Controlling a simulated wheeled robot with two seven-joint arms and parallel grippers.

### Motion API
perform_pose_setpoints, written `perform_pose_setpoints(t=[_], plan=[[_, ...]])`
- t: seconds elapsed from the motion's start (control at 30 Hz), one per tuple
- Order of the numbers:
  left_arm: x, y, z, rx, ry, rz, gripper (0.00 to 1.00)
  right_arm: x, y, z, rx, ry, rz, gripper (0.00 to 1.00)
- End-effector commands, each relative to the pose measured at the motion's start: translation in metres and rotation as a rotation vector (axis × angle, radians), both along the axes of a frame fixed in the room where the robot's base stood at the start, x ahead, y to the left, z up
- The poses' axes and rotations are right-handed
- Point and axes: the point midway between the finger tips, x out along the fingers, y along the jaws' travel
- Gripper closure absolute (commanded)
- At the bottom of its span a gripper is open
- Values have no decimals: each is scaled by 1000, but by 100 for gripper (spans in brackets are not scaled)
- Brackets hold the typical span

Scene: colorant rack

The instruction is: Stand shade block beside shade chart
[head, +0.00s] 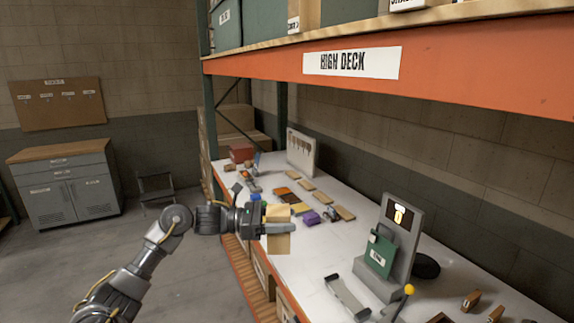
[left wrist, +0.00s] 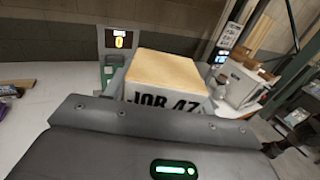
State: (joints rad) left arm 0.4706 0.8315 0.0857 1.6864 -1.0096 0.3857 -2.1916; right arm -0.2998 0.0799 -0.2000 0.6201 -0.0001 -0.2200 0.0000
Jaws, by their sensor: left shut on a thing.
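My left gripper (head: 265,228) is shut on a pale tan block, the shade block (head: 279,243), and holds it in the air by the table's front edge. The block extends above and below the grey finger. In the left wrist view a tan wood face (left wrist: 165,70) shows beyond the gripper, above a grey face lettered "JOB 47". Orange, brown and yellow flat swatches (head: 290,198) lie on the white table. An upright pale board with brown marks (head: 302,152) stands at the back. I cannot tell which is the shade chart. My right gripper is not in view.
The white table (head: 310,262) has bare room right of the swatches. Tan strips (head: 322,198) and a purple item (head: 311,218) lie near them. A display stand (head: 402,225) with a green piece stands further right. An orange shelf beam (head: 450,65) crosses above.

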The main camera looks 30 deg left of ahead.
Motion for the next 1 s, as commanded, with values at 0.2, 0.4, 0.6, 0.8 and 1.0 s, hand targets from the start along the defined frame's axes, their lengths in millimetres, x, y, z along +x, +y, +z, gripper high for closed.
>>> perform_pose_setpoints(t=[0.2,0.4,0.6,0.8,1.0], plan=[[-58,-3,-60,-2,5,-5,75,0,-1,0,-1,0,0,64],[-103,-15,-97,-4,4,-3,75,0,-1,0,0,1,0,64],[-132,-67,-130,-8,-2,2,75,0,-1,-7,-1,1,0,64],[-133,-112,-179,-4,-1,8,75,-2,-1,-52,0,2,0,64],[-133,-128,-224,-1,0,9,75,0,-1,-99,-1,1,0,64]])
